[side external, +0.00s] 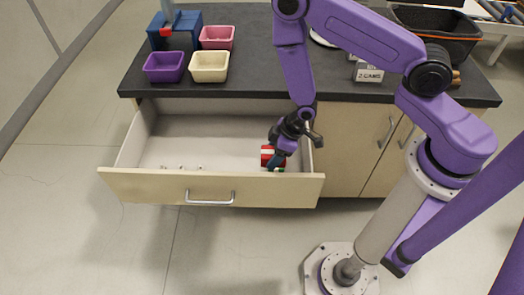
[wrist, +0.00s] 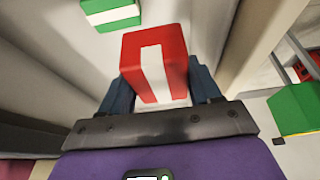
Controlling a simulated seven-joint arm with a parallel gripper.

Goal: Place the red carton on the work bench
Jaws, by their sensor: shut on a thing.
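The red carton, red with a white stripe, is between my gripper's fingers, inside the open drawer at its right end. It shows in the side external view (side external: 267,156) and large in the wrist view (wrist: 154,60). My gripper (side external: 274,150) is shut on it, with one dark finger on each side in the wrist view (wrist: 157,88). Whether the carton touches the drawer floor I cannot tell. The work bench (side external: 262,70) has a dark top and stands above and behind the drawer.
The open drawer (side external: 160,185) juts out from the bench front. A green-and-white carton (wrist: 110,12) lies near the red one. On the bench are purple (side external: 164,67), cream (side external: 209,67), pink (side external: 217,37) and blue (side external: 176,28) bins and a black basket (side external: 440,35). The bench's middle is clear.

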